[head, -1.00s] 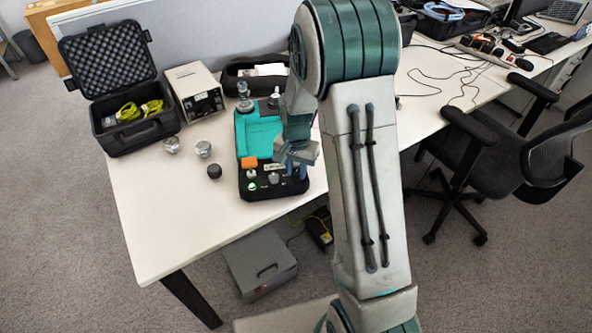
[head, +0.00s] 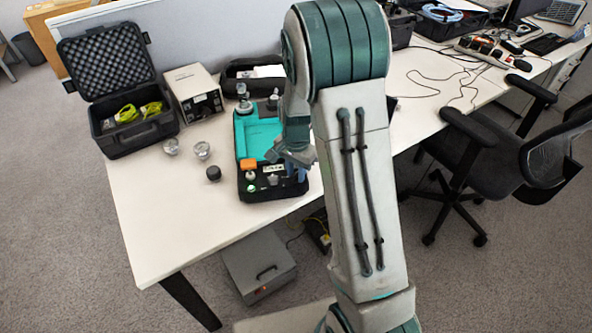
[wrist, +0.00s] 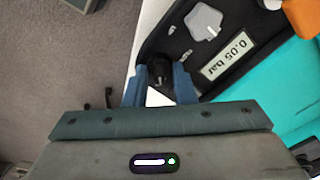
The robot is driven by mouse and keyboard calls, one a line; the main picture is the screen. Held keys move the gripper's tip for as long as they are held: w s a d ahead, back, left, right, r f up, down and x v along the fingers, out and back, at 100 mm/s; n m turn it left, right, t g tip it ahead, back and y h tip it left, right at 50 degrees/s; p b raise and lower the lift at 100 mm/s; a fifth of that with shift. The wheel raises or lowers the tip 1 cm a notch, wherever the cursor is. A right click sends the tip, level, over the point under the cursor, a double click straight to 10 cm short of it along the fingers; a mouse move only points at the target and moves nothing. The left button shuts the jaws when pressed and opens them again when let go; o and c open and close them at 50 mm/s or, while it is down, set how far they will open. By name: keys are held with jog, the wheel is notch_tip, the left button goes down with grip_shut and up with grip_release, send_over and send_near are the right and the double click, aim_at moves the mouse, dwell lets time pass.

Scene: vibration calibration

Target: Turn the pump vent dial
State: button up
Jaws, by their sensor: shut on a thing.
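The pump unit is a black case (head: 243,188) with a teal recess, near the table's front edge. At its near right corner, my gripper (head: 297,173) points down at it. In the wrist view, my gripper's blue fingers (wrist: 158,88) stand on both sides of a small black dial (wrist: 160,68) and are shut on it. A white patch shows just below the dial between the fingers. A readout (wrist: 227,58) beside it says 0.05 bar, upside down in this view. A pale grey knob (wrist: 203,21) sits beyond. In the head view, my gripper hides the dial.
An orange block (head: 248,163) sits on the case. An office chair (head: 470,160) stands at right.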

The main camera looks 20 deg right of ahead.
aim_at(295, 173)
jog(key=o, duration=0.9)
jog(key=shift+s+a, duration=0.1)
jog(key=shift+a, duration=0.05)
jog(key=shift+o, duration=0.2)
jog(key=shift+r, duration=0.45)
notch_tip(295, 173, up, 13)
jog(key=shift+f, duration=0.1)
jog(key=s+r+n+t+p, duration=0.1)
jog(key=s+r+n, duration=0.2)
jog(key=s, duration=0.7)
jog(key=s+r+n+t, duration=0.1)
jog(key=s+r+n, duration=0.2)
jog(key=s+n, duration=0.3)
jog(key=shift+s+n+t+p, duration=0.35)
jog(key=shift+s+n+t, duration=0.05)
jog(key=shift+s, duration=2.05)
